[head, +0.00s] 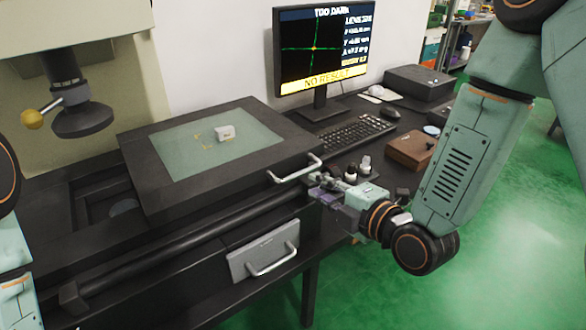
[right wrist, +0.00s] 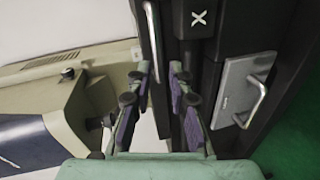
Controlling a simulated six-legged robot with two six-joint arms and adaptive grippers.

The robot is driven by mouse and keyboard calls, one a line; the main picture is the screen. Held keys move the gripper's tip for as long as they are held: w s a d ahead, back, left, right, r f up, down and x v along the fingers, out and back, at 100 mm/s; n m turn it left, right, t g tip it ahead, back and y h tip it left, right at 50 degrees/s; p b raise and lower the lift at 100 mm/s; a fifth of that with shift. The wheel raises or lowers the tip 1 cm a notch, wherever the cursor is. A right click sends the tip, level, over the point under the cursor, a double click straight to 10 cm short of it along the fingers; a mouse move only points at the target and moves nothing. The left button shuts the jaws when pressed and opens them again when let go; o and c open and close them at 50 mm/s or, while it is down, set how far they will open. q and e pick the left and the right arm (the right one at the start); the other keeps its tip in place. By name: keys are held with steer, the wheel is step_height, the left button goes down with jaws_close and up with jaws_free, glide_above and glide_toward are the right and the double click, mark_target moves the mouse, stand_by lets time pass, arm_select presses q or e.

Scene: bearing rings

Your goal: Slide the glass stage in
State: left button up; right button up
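The glass stage (head: 222,142) is a pale green pane in a thick dark frame, sitting out toward the right of the measuring machine. A small whitish ring-like part (head: 225,132) lies on the glass. A silver bar handle (head: 296,169) is fixed to the stage's right front edge. My right gripper (head: 319,186) is just beside the handle's near end. In the right wrist view its purple-padded fingers (right wrist: 162,85) are apart, and a handle bar (right wrist: 154,40) reaches toward the gap between them. I cannot tell whether they touch it. My left gripper is out of view.
The machine's lens head (head: 83,118) hangs left of the stage. A drawer-like panel with a handle (head: 264,254) is below. A monitor (head: 324,48), keyboard (head: 345,136) and brown box (head: 410,152) stand behind and right. Green floor is clear at lower right.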

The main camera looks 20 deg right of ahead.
mark_target(302, 174)
steer(key=shift+n, duration=0.7)
steer(key=x, duration=0.6)
steer(key=shift+w+d+r+b, duration=0.1)
steer(key=shift+w+d+b, duration=0.1)
steer(key=shift+w+b, duration=0.15)
steer(key=shift+w+a, duration=0.3)
steer(key=shift+w, duration=0.05)
steer(key=shift+w, duration=0.15)
steer(key=shift+c, duration=0.3)
jaws_close()
